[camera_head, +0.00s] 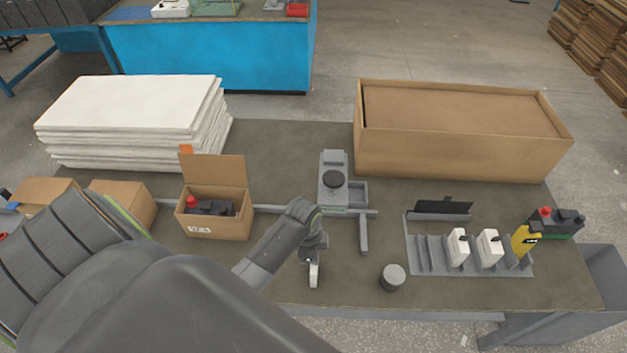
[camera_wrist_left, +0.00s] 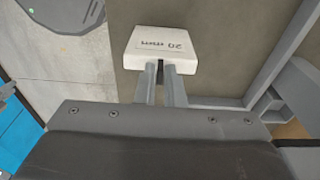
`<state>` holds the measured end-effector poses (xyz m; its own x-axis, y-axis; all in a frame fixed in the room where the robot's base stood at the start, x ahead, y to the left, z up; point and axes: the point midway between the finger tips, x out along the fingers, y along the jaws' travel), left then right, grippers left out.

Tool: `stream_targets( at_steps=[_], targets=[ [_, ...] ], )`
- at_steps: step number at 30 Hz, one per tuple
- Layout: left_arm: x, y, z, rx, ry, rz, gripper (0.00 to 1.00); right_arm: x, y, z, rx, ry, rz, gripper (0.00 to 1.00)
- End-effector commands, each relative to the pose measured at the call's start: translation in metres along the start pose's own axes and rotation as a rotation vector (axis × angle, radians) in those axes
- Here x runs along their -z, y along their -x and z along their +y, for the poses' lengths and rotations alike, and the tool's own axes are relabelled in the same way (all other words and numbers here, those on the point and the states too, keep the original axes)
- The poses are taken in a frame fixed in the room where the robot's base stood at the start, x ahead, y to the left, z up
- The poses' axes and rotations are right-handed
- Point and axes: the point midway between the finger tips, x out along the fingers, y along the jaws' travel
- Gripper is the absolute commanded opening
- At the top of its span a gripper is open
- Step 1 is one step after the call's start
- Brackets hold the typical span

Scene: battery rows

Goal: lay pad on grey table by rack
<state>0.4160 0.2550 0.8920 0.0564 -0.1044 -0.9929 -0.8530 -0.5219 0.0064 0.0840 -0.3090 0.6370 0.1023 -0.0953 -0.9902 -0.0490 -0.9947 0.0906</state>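A small white pad (camera_wrist_left: 160,48) with dark printed marks sits at the tips of my left gripper's fingers in the wrist view. My left gripper (camera_head: 313,262) is shut on it, left of the rack; the head view shows the pad as a narrow white strip (camera_head: 313,277) below the fingers. Whether it touches the table is hard to tell. The grey slotted rack (camera_head: 432,262) stands at the right on the grey table (camera_head: 345,290). Two white pieces (camera_head: 489,248) and a yellow piece (camera_head: 524,240) stand in its right part; its left slots are empty. My right gripper is out of view.
A dark round cylinder (camera_head: 392,277) stands between my gripper and the rack. A grey fixture (camera_head: 333,172) with a dark knob stands behind the gripper. An open carton (camera_head: 216,222) is at left, white sheets (camera_head: 130,105) and a large box (camera_head: 450,155) at back. Bare table lies along the front edge.

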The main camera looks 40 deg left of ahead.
Motion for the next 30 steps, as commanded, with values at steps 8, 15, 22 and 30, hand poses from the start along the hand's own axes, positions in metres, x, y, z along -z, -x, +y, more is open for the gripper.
stream_targets(
  at_steps=[8, 15, 22, 30],
  targets=[
    [0.0, 0.0, 0.0, 0.0, 0.0, 0.0, 0.27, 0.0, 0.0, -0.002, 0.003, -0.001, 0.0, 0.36],
    [0.0, 0.005, 0.0, 0.0, 0.0, 0.0, 0.27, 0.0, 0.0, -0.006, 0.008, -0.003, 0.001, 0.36],
    [0.0, 0.03, -0.001, 0.004, -0.001, 0.001, 0.27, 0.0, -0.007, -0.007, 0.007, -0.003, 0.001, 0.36],
    [0.0, 0.078, -0.001, 0.005, -0.002, 0.0, 0.27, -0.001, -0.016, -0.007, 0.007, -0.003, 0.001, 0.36]
  ],
)
